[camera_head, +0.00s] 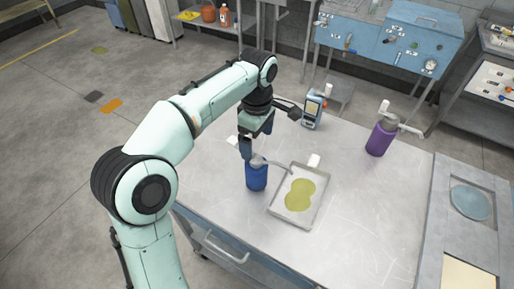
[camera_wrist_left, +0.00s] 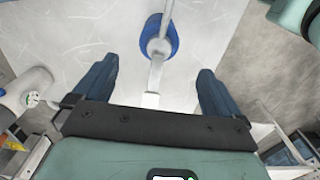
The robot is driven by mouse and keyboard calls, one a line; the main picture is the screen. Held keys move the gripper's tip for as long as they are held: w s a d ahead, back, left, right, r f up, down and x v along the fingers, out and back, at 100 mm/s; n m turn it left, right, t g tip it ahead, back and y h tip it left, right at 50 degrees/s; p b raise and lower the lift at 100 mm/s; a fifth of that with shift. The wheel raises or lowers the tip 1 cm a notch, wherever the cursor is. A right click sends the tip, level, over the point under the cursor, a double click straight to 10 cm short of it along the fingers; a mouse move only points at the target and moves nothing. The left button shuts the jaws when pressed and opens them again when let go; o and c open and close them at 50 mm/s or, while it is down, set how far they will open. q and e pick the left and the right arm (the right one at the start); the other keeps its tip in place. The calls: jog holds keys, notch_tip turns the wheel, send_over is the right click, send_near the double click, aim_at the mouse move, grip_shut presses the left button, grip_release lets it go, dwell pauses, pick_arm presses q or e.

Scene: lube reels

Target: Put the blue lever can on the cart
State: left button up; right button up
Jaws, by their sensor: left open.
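The blue lever can (camera_head: 256,178) stands upright on a scratched grey metal worktop (camera_head: 350,205), near its front left edge. Its grey spout points right, over a shallow tray. My left gripper (camera_head: 257,140) is open just above the can. In the left wrist view the can (camera_wrist_left: 154,46) shows beyond and between the open fingers (camera_wrist_left: 157,72), with its pale lever running toward the gripper; whether a finger touches it is not clear. The worktop has a drawer handle at its front; I cannot tell whether it is the cart. My right gripper is not in view.
The tray (camera_head: 283,214) holds a yellow-green puddle. A blue tool cabinet (camera_head: 385,40) is at the back. The worktop's front right is mostly clear.

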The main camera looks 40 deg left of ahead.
pick_arm(q)
notch_tip(320, 180, up, 3)
jog(key=shift+r+p, duration=0.1)
jog(key=shift+p, duration=0.2)
dwell(0.4)
